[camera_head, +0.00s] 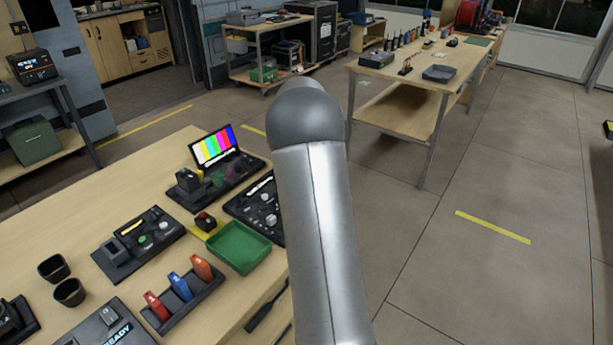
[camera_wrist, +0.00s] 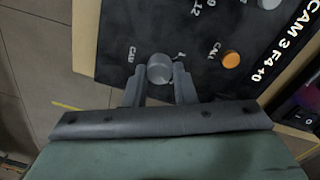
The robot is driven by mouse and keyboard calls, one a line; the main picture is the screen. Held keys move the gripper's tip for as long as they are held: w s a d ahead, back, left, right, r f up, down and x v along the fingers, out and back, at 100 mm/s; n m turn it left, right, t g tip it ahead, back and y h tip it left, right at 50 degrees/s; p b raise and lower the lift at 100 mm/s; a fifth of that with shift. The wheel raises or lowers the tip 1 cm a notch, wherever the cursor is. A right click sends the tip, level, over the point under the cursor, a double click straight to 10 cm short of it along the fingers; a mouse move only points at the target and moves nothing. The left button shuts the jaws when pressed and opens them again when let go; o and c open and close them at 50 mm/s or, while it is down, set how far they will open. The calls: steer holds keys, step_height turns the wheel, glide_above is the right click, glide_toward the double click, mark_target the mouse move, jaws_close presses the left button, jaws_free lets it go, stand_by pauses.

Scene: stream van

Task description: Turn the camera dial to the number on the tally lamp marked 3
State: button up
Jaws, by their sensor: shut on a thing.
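In the wrist view my gripper (camera_wrist: 160,76) is shut on a round grey dial (camera_wrist: 160,66) beside the marking "CAM" on a black panel (camera_wrist: 115,30). One finger is on each side of the dial. A small mark, perhaps a "1", shows by the right finger; I cannot tell where the dial points. In the head view my arm hides the gripper and part of a black control panel (camera_head: 240,207) with several knobs. I cannot make out a tally lamp marked 3.
An orange CALL button (camera_wrist: 231,59) sits right of the dial. On the bench are a colour-bar screen (camera_head: 214,146), a green tray (camera_head: 238,247), a rack (camera_head: 198,302) with red, blue and orange items, and two dark cups (camera_head: 69,292). Open floor lies right of my arm.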

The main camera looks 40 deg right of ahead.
steer(key=shift+m, duration=1)
steer(key=o, duration=1)
steer(key=r, duration=1.7)
steer(key=shift+w+a+r+p, duration=0.15)
steer(key=shift+w+r+p, duration=0.05)
steer(key=shift+w+p, duration=0.15)
